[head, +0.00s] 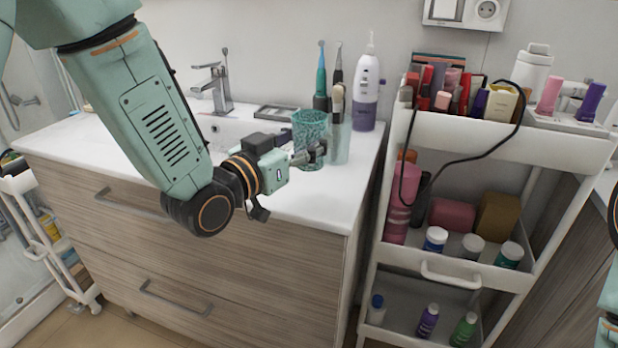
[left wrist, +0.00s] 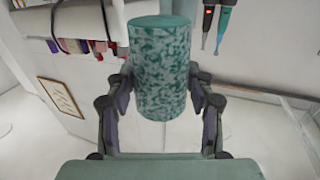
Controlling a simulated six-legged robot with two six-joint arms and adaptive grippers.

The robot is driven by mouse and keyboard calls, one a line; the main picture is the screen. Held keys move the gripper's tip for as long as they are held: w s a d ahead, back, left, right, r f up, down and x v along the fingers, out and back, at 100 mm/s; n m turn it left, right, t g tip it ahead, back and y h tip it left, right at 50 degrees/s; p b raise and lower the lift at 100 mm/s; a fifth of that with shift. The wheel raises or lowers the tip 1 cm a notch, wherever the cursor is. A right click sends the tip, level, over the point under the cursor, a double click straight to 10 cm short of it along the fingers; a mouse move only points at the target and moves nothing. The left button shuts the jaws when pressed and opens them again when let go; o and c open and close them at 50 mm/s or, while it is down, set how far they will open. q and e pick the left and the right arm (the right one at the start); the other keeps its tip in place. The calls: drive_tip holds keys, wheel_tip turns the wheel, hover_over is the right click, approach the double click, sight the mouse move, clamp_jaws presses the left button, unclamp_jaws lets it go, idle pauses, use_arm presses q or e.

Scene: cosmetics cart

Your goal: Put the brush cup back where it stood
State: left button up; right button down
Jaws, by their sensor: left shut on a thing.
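The mottled teal cup (head: 309,133), which I take to be the brush cup, is near the right end of the white washbasin counter. My left gripper (head: 312,155) is shut on it, reaching in from the left. In the left wrist view the cup (left wrist: 160,75) sits between the two fingers (left wrist: 160,100). That view looks upside down, and the cup's flat plain-teal end shows at the top. No brushes clearly show in the cup. I cannot tell how far its base is from the counter. My right gripper is not in view.
A translucent tumbler (head: 341,147) with a pale brush stands just right of the cup. Electric toothbrushes (head: 321,85) and a white-purple bottle (head: 366,95) stand behind. The tap (head: 217,87) is to the left. A white cart (head: 480,133) full of cosmetics stands at right. Counter front is mostly clear.

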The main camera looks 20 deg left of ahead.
sight(308, 171)
use_arm(q)
drive_tip(key=shift+a+f, duration=0.2)
drive_tip(key=shift+f, duration=0.7)
drive_tip(key=shift+w+d+f, duration=0.15)
drive_tip(key=shift+w+f, duration=0.05)
drive_tip(key=shift+f, duration=0.1)
drive_tip(key=shift+d+f, duration=0.25)
drive_tip(key=f, duration=0.1)
drive_tip(key=f+b, duration=0.1)
drive_tip(key=f, duration=0.1)
drive_tip(key=shift+s+a+b, duration=0.1)
drive_tip(key=shift+s+b, duration=0.15)
drive_tip(key=shift+b, duration=0.05)
drive_tip(key=shift+w+a+f, duration=0.1)
drive_tip(key=shift+a, duration=0.05)
drive_tip(key=shift+w, duration=0.15)
drive_tip(key=shift+d, duration=0.2)
drive_tip(key=shift+d+f, duration=0.1)
drive_tip(key=o, duration=0.8)
drive_tip(key=shift+s, duration=0.2)
drive_tip(key=shift+o, duration=0.7)
drive_tip(key=shift+a, duration=0.2)
drive_tip(key=shift+o, duration=1.4)
drive_tip(key=shift+w+f, duration=0.1)
drive_tip(key=shift+w, duration=0.1)
drive_tip(key=shift+s+d, duration=0.1)
drive_tip(key=shift+d, duration=0.1)
